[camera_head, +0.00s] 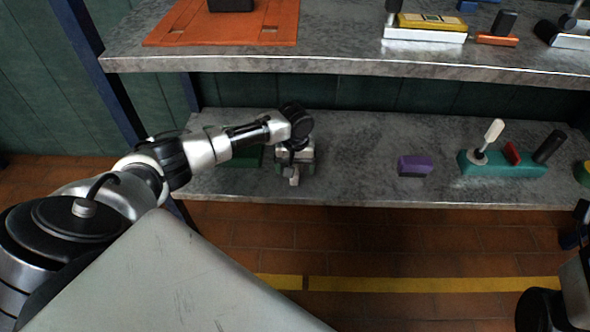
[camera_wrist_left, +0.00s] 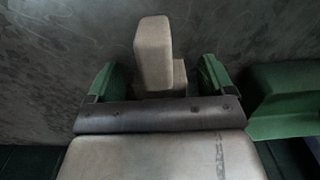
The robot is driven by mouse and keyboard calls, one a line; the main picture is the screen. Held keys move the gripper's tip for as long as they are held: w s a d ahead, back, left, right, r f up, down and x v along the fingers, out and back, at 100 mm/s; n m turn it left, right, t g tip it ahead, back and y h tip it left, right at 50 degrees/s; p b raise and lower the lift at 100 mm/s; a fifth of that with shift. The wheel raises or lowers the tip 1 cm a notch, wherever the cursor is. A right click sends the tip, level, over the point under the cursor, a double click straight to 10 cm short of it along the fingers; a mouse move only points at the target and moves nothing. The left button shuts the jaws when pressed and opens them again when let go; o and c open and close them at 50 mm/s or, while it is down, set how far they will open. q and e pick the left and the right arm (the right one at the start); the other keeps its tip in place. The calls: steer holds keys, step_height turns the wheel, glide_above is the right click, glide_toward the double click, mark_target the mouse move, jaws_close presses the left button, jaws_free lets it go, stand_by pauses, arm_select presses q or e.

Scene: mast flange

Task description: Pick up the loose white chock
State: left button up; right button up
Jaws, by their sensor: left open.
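A pale white-grey chock (camera_wrist_left: 153,55) stands on the grey lower shelf in the left wrist view, with a lower part at its right side. My left gripper (camera_wrist_left: 157,82) is open, with one green-padded finger on each side of the chock and a visible gap on both sides. In the head view my left gripper (camera_head: 294,168) points down over the lower shelf, and the pale end of the chock (camera_head: 294,178) shows just below it. The gripper hides most of the chock there. My right gripper is not clearly in view; only part of my right arm shows at the lower right.
A dark green piece (camera_head: 240,156) lies left of the gripper, close to the right finger in the wrist view (camera_wrist_left: 285,100). A purple block (camera_head: 415,166) and a teal base (camera_head: 505,163) with levers stand to the right. The upper shelf edge (camera_head: 350,66) runs above.

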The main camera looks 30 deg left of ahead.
arm_select(q)
steer(key=c, duration=1.1)
steer(key=shift+o, duration=0.2)
steer(key=shift+r, duration=0.1)
